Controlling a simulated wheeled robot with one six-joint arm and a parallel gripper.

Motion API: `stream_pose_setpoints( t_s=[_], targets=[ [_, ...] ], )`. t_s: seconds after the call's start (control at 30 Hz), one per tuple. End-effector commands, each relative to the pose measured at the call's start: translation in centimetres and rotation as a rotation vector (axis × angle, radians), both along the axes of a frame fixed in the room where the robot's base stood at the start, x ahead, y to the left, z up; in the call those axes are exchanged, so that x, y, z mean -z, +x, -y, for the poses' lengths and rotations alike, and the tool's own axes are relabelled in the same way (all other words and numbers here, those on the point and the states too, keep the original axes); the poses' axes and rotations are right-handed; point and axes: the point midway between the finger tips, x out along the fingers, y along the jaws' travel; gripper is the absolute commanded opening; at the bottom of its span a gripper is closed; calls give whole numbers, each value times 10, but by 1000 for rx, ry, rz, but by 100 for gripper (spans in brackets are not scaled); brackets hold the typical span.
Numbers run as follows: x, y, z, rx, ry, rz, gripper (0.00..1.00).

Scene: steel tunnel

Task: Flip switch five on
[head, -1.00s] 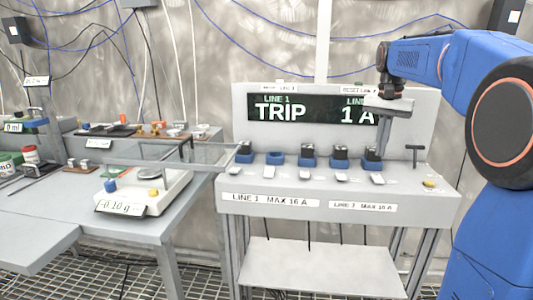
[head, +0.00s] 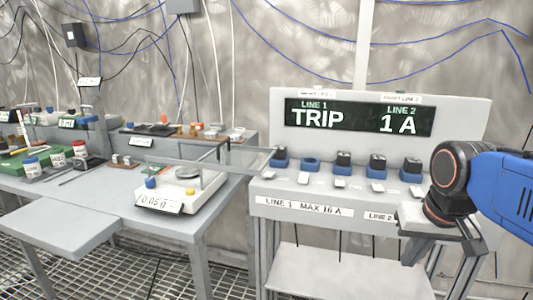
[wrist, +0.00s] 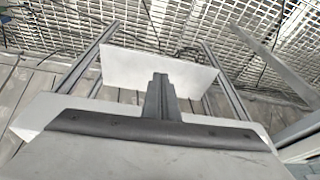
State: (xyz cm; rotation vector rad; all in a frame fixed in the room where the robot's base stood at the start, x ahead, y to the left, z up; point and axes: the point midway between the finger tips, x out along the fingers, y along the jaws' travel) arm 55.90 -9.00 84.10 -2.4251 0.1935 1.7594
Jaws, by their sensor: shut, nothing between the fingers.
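A grey bench panel (head: 258,187) carries a row of blue sockets, most with black plugs, and a small white switch in front of each. The rightmost of the row, the fifth from the left, has its white switch (head: 417,191) just above my gripper in the head view. Its number and exact tilt are too small to read. My gripper (head: 408,252) is shut and empty, pointing down in front of the bench's front edge, apart from the switches. In the wrist view my shut fingers (wrist: 160,98) point down over a lower shelf and floor grating.
The display (head: 360,118) reads LINE 1 TRIP and LINE 2 1 A. A balance (head: 185,187) with a clear arm-like bar stands on the left table, with bottles and small parts behind. My gripper hides part of the LINE 2 label.

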Motion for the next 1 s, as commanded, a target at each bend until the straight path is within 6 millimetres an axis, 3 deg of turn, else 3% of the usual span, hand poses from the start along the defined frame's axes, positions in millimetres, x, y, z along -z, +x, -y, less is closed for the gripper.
stream_pose_setpoints(
  t_s=[0.03, 0.2, 0.4, 1.0],
  targets=[
    [13, -15, -5, -32, -7, 16, 0],
    [51, -48, -15, -123, -30, 63, 0],
    [76, -67, -20, -179, -45, 94, 0],
    [79, -69, -20, -188, -48, 98, 0]
  ],
)
